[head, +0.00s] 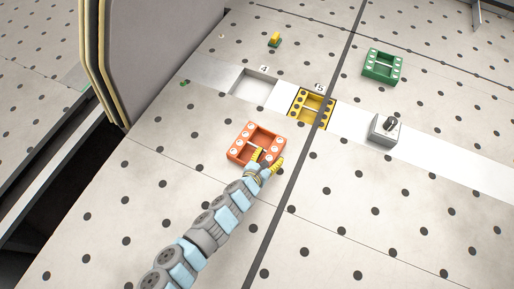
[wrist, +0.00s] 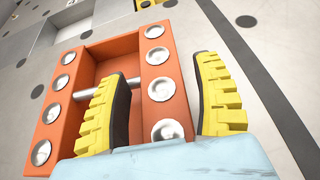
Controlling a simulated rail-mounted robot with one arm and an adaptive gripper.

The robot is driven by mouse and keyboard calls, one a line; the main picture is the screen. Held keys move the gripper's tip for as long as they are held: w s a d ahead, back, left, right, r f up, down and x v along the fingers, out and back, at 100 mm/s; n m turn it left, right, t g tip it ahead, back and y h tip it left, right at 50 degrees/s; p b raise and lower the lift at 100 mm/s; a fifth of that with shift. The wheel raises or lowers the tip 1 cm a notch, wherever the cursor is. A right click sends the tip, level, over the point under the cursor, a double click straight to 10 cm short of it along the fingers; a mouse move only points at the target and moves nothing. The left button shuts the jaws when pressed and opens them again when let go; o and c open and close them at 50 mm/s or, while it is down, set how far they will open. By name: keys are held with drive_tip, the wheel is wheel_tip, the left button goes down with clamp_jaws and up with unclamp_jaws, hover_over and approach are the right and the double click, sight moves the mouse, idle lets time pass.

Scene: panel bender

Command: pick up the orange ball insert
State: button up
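The orange ball insert (head: 269,137) is a block with round silver balls along its two sides and an open middle. It lies on the dotted floor plate in the head view. It fills the left and middle of the wrist view (wrist: 61,124), with a silver rod crossing its opening. My gripper (head: 267,162), with yellow ribbed fingers, is at the insert's near right side. In the wrist view my gripper (wrist: 164,70) is open. Its left finger is over or in the opening, and its right finger is outside the right side wall with a gap. The fingertips' depth is unclear.
A yellow insert (head: 325,109) sits in slot 5 of the white strip, beside empty slot 4 (head: 256,83). A grey block with a knob (head: 385,130) and a green insert (head: 383,67) are at right. A tall grey panel (head: 150,50) stands left.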

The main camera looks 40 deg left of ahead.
drive_tip(key=c, duration=1)
